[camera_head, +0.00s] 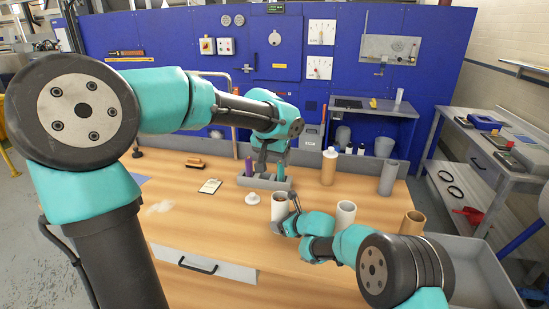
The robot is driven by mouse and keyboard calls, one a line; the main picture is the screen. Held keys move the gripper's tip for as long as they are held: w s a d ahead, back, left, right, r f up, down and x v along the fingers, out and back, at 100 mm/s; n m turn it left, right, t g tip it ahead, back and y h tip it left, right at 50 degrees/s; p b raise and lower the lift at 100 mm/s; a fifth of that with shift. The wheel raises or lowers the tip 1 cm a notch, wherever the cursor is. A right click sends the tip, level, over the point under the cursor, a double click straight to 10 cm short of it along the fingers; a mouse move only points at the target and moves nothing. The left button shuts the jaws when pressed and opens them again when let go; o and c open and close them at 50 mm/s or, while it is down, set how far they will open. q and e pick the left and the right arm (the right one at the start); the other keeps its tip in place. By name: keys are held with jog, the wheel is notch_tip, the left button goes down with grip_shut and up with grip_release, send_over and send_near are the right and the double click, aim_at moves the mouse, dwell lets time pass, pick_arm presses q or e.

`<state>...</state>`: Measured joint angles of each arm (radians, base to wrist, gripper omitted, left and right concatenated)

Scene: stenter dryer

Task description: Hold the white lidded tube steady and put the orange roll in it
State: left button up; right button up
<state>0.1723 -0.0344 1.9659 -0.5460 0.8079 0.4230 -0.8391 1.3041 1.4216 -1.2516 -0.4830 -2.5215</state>
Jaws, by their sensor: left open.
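A white tube (279,211) stands upright and open on the wooden table, with a reddish-brown inside at its top; whether that is a roll or the inner wall I cannot tell. A white knobbed lid (252,198) lies on the table left of it. My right gripper (285,213) is at this tube's right and near side; whether its fingers press on it is unclear. My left gripper (271,167) is open, pointing down over a grey holder (283,185) behind the tube. I cannot clearly make out an orange roll.
A purple roll (249,167) stands at the holder's left end. Another white tube (345,214), a tan bottle-like cylinder (328,168), a grey tube (388,178) and a brown tube (412,223) stand to the right. A brush (189,163) and a card (210,186) lie left.

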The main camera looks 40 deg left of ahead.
jog(key=o, duration=0.5)
jog(key=shift+d, duration=0.1)
jog(key=v, duration=1.2)
